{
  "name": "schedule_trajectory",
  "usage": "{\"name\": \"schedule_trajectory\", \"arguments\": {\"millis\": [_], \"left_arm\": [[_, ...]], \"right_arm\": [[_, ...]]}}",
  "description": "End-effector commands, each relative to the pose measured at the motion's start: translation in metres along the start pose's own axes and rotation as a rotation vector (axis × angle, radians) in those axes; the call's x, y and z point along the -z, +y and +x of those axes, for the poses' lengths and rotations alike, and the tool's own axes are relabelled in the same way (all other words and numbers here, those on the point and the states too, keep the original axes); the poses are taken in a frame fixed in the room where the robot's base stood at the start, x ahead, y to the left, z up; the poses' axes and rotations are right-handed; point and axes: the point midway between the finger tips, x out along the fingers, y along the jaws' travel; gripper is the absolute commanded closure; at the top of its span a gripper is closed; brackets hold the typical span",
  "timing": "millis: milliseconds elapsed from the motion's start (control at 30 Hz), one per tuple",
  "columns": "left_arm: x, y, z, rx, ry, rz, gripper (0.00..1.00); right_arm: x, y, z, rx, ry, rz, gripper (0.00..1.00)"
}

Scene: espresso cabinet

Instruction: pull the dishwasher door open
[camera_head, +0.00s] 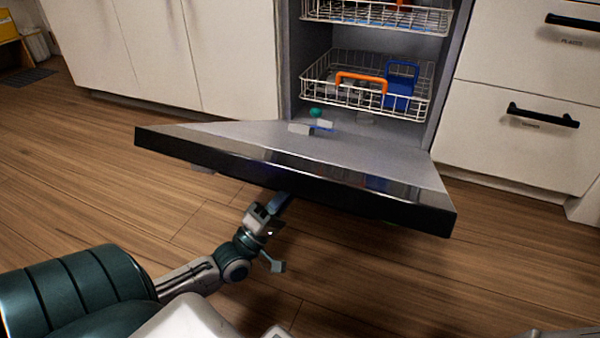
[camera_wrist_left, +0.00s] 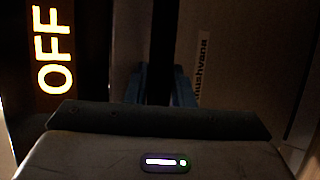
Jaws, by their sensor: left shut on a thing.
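The dishwasher door (camera_head: 310,160) is swung down and lies close to level, its dark front edge towards me. Behind it the dishwasher's inside is open to view. My left gripper (camera_head: 280,202) reaches up from below to the front side of the door, near the middle of its edge. In the left wrist view, its blue fingers (camera_wrist_left: 160,88) are shut on a dark bar, the door handle (camera_wrist_left: 163,45). A lit "OFF" display (camera_wrist_left: 53,50) shows beside it. In the head view the door edge hides the handle. My right gripper is out of view.
The lower rack (camera_head: 318,97) holds an orange item (camera_head: 361,77) and a blue item (camera_head: 401,80); an upper rack (camera_head: 425,18) is above. White cabinets (camera_head: 225,50) and drawers (camera_head: 510,150) flank the opening. The wooden floor (camera_head: 80,150) around the door is clear.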

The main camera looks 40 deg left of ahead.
Motion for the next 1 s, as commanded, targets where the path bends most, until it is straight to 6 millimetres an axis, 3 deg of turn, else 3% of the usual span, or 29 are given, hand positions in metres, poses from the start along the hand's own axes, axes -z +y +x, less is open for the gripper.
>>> {"name": "schedule_trajectory", "arguments": {"millis": [33, 400, 633, 1000], "left_arm": [[-0.001, -0.024, -0.018, 0.011, 0.015, 0.007, 1.00], [-0.030, -0.077, -0.080, -0.069, -0.002, 0.033, 1.00], [-0.039, -0.096, -0.098, -0.072, -0.006, 0.033, 1.00], [-0.043, -0.102, -0.105, -0.076, -0.010, 0.033, 1.00]], "right_arm": [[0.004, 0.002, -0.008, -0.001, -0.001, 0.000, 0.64], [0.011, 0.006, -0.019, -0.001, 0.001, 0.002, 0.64], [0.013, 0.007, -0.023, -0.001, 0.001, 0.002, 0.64], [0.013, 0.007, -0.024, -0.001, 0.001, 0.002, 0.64]]}}
